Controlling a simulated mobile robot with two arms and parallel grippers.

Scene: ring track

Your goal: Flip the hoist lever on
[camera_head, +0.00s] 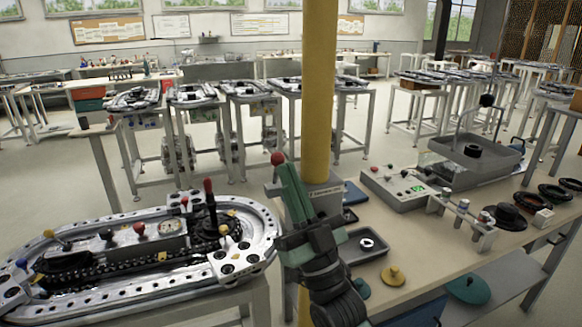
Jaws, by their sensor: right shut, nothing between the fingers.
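A round red knob (278,158) shows right at the tips of my right gripper (284,170). It appears to belong to the hoist lever on the grey bracket (327,190) fixed to the yellow post. The lever's shaft is hidden behind the green fingers, so its position cannot be told. The right gripper points up and away, with its fingers shut together and nothing between them. Its tips overlap the knob in the picture; whether they touch it cannot be told. My left gripper is out of view.
The yellow post (319,85) rises just behind the gripper. A metal ring track (255,215) with knobbed levers lies at left. The workbench (425,240) at right holds a control box (395,190), a grey tray (362,247) and several small parts. Other track tables stand behind.

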